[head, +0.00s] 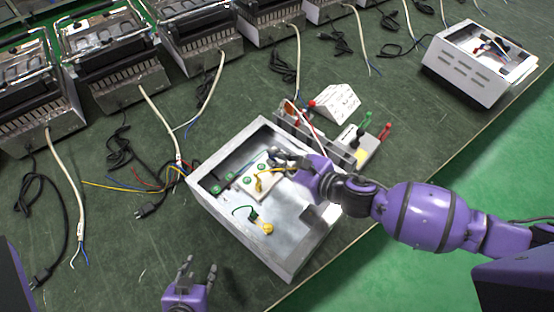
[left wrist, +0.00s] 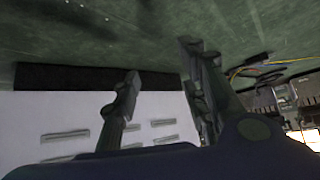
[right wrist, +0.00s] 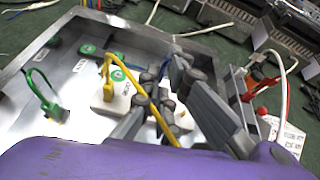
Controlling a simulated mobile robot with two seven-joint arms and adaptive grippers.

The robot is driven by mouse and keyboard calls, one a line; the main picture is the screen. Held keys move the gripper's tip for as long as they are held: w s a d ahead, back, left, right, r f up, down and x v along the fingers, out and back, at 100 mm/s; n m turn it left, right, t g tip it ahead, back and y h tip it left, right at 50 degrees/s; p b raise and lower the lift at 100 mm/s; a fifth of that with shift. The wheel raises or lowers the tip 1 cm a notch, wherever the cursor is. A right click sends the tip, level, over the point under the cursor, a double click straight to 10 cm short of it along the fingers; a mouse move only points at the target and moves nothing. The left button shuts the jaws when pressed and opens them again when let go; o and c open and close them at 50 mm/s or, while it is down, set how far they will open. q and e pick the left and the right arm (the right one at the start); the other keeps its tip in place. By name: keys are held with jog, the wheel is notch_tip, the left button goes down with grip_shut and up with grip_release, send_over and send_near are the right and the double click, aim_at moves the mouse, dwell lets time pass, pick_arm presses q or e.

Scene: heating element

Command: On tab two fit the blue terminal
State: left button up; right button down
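The open grey metal housing (head: 318,243) stands mid-table. Inside it, a white block (head: 258,172) carries round green marks, also seen in the right wrist view (right wrist: 118,76); I cannot read which tab is tab two. My right gripper (head: 277,162) is over the block, its fingertips close together around a small blue piece (right wrist: 164,72), apparently the blue terminal. The fingers hide most of it, and I cannot tell whether it touches a tab. A yellow wire (right wrist: 141,92) arches beside the fingers. My left gripper (head: 198,266) is open and empty, in front of the housing's left side.
A green wire (right wrist: 42,92) loops up inside the housing. Right of the housing are a white labelled block (head: 336,101) and a stand with green and red plugs (head: 386,131). Toasters (head: 110,70) and loose cables line the back.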

pick_arm(q)
jog(key=shift+d+f, duration=0.1)
jog(key=shift+f, duration=0.05)
pick_arm(e)
jog(key=shift+f, duration=0.3)
pick_arm(q)
jog(key=shift+w+d+f, duration=0.1)
jog(key=shift+w+d, duration=0.15)
pick_arm(e)
jog(key=shift+f, duration=0.25)
pick_arm(q)
jog(key=shift+s+f+b, duration=0.1)
jog(key=shift+f+b, duration=0.05)
jog(key=shift+b, duration=0.15)
pick_arm(e)
jog(key=shift+f, duration=0.2)
